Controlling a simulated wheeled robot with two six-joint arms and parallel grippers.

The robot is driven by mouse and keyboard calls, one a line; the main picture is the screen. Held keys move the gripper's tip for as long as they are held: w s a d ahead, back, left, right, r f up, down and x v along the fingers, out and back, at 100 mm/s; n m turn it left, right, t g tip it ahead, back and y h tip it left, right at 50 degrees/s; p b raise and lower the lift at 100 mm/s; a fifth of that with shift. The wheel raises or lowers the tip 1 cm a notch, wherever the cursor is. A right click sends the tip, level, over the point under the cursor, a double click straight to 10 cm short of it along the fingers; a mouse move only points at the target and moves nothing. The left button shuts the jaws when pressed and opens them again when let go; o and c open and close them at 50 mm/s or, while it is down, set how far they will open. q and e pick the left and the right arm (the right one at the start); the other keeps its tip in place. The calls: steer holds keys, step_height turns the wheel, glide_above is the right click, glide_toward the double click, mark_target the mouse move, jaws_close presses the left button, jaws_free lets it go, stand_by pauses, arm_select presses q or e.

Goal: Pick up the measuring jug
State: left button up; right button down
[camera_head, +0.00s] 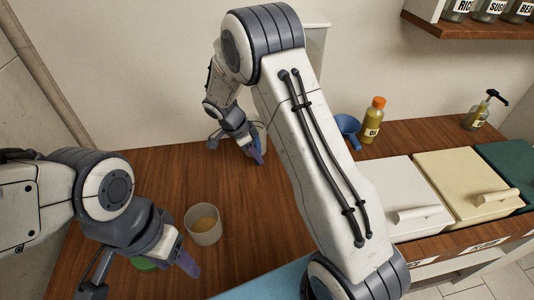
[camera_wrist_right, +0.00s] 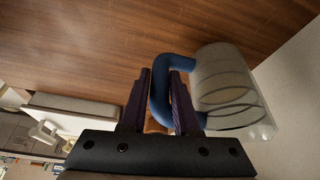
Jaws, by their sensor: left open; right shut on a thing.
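The measuring jug is a clear, ringed cylinder (camera_wrist_right: 228,85) with a thick blue handle (camera_wrist_right: 160,92) in the right wrist view. My right gripper (camera_wrist_right: 158,100) has its two dark purple fingers closed on the handle. The jug's body lies just right of the fingers. In the head view my right gripper (camera_head: 254,152) is at the back of the wooden counter, and only a pale sliver of the jug (camera_head: 263,136) shows behind it. My left gripper (camera_head: 147,275) is open at the front left, over a green item (camera_head: 145,264) that it partly hides.
A pale cup (camera_head: 203,228) with yellowish contents stands beside my left gripper. A blue funnel (camera_head: 348,127), an oil bottle (camera_head: 373,120) and a pump bottle (camera_head: 483,110) stand at the back right. Lidded bins (camera_head: 402,190) line the right. A wall closes the back.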

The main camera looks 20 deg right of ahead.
steer(key=shift+a+r, duration=0.15)
steer(key=shift+a, duration=0.3)
step_height(320, 180, up, 13)
steer(key=b, duration=0.1)
steer(key=shift+r, duration=0.2)
steer(key=shift+d, duration=0.15)
stand_by(0.5)
